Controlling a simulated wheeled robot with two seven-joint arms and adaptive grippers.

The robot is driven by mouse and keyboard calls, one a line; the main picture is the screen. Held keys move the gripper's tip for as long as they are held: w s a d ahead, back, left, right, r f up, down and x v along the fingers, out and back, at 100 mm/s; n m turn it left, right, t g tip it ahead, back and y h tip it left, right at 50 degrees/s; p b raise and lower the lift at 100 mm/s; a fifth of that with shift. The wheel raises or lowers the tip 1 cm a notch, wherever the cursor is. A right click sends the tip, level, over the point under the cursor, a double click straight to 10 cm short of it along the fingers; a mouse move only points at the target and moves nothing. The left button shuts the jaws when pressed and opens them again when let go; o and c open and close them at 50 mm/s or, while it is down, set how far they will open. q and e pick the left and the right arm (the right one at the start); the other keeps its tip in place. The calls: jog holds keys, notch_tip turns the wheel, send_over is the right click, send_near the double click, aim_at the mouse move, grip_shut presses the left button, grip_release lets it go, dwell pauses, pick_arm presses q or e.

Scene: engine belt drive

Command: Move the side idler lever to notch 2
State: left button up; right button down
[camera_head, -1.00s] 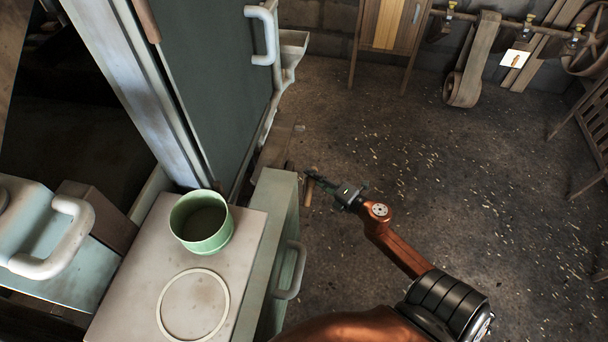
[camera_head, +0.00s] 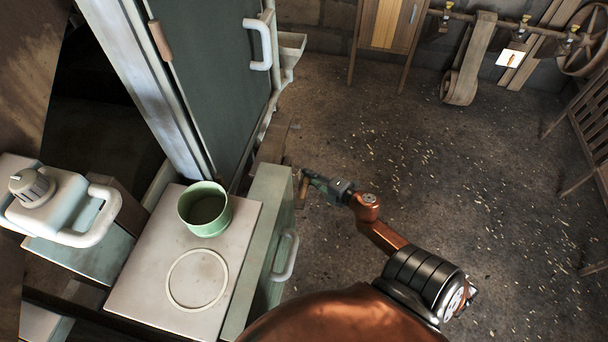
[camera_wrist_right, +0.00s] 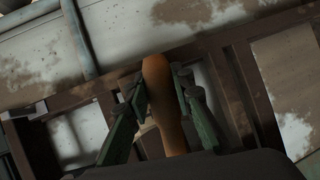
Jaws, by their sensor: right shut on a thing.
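The side idler lever's brown wooden handle (camera_wrist_right: 158,95) stands between the fingers of my right gripper (camera_wrist_right: 163,100) in the right wrist view, and the gripper is shut on it. In the head view the handle (camera_head: 304,188) is a small brown stub beside the engine's right side, and my right gripper (camera_head: 314,181) reaches it from the right. The lever's base and its notches are hidden or too small to make out. My left gripper is not in view.
A green cup (camera_head: 206,210) stands on the pale cabinet top (camera_head: 150,280) beside a raised ring. A white door handle (camera_head: 259,42) and a side handle (camera_head: 287,257) stick out. The floor to the right is open. A stool and belt wheel stand far off.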

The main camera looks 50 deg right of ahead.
jog(key=c, duration=1.7)
grip_release()
jog(key=shift+o, duration=0.2)
jog(key=v, duration=1.2)
jog(key=shift+f, duration=0.15)
jog(key=s+a+f+m+g+h+p, duration=0.1)
jog(key=s+f+m+g+p, duration=0.4)
jog(key=f, duration=1)
jog(key=s+a+f+m+g+h+p, duration=0.1)
jog(key=s+a+f+m+g+p, duration=0.1)
jog(key=s+f+m, duration=0.9)
pick_arm(q)
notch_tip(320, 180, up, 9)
jog(key=p, duration=0.4)
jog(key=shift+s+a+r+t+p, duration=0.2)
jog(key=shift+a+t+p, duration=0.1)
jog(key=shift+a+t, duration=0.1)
pick_arm(e)
jog(key=s+a+f+g, duration=0.2)
jog(key=s+a+f, duration=0.3)
jog(key=s, duration=0.2)
jog(key=s+a+f+g+y, duration=0.1)
jog(key=s+a+f+g, duration=0.2)
jog(key=s+a+f, duration=0.2)
jog(key=s+a+f+g, duration=0.2)
jog(key=s+a+f, duration=0.3)
jog(key=s, duration=0.6)
jog(key=shift+a+f+g+y, duration=0.4)
jog(key=shift+f, duration=0.45)
